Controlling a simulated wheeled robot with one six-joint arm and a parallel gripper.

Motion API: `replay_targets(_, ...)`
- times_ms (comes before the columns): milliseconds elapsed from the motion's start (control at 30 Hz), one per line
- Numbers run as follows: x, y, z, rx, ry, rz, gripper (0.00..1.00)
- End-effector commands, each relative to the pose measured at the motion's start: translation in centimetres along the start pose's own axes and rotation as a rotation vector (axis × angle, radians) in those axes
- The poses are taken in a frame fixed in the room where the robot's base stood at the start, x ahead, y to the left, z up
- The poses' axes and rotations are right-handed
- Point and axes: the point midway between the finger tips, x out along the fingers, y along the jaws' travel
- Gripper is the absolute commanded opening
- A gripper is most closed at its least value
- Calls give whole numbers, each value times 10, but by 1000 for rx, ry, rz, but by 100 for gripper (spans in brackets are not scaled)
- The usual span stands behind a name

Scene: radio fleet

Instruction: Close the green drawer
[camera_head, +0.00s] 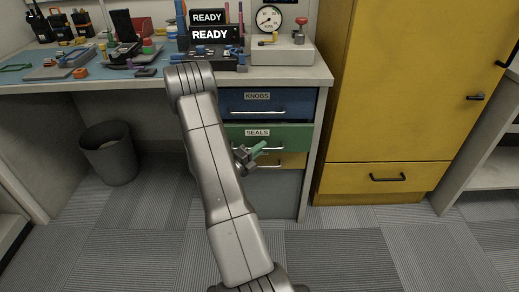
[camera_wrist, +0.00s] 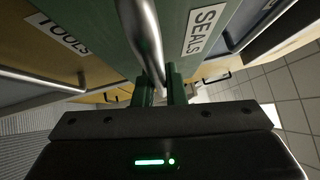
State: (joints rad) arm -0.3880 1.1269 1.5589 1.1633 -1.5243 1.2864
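The green drawer (camera_head: 294,132), labelled SEALS, is in the desk's drawer stack, between the blue and yellow drawers. No drawer inside shows, and I cannot tell exactly how far it stands out. Its metal bar handle (camera_wrist: 143,35) runs down the wrist view to between my gripper's green fingers (camera_wrist: 157,90). In the head view my gripper (camera_head: 257,150) is at the lower part of the green front, partly behind my arm. The fingers stand on either side of the bar with a small gap. Whether they clamp it is not clear.
The blue KNOBS drawer (camera_head: 290,101) is above and the yellow TOOLS drawer (camera_head: 294,160) below; the yellow one also has a bar handle (camera_wrist: 40,82). A tall yellow cabinet (camera_head: 400,80) stands right, a bin (camera_head: 108,155) left. The carpet in front is clear.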

Motion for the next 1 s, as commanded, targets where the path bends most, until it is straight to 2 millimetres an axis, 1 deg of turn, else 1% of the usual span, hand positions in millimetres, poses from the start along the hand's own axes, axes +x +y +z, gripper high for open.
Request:
replay_targets(67,2,2,2,1,1,0,0)
replay_targets(200,16,9,15,6,4,-1,0)
replay_targets(333,26,10,26,3,3,0,0)
replay_targets(667,30,8,30,2,-3,1,0)
replay_targets(700,30,8,31,2,-3,0,17)
replay_targets(733,30,8,31,3,-3,0,20)
replay_targets(1000,29,8,30,2,-3,1,20)
